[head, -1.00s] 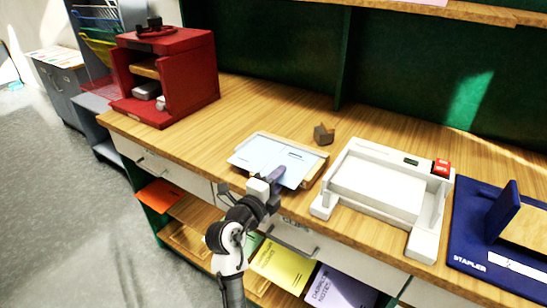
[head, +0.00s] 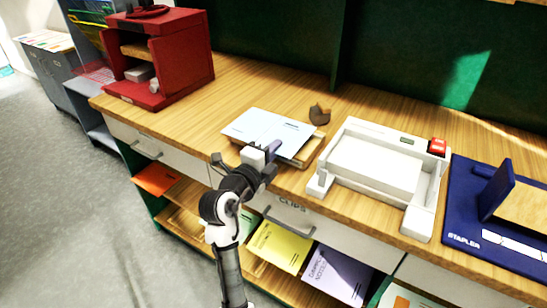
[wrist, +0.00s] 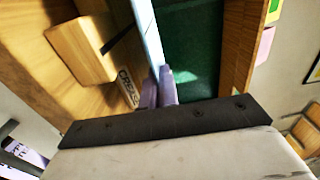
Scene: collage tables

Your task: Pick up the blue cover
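The blue cover (head: 262,128) is a thin, pale blue sheet above a wooden tray (head: 308,152) on the bench. It is shifted toward the back left, so the tray's right end shows. In the wrist view the blue cover (wrist: 146,35) is seen nearly edge-on and runs down between my fingers. My gripper (head: 272,150) is at the cover's front edge. In the wrist view the purple fingers of my gripper (wrist: 158,90) are close together on the cover's edge. The cover appears raised off the tray.
A small brown block (head: 319,115) lies behind the tray. A white machine with a red button (head: 375,170) stands to the right, and a blue stapler mat (head: 462,225) beyond it. A red cabinet (head: 190,60) is at the back left. The bench left of the cover is clear.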

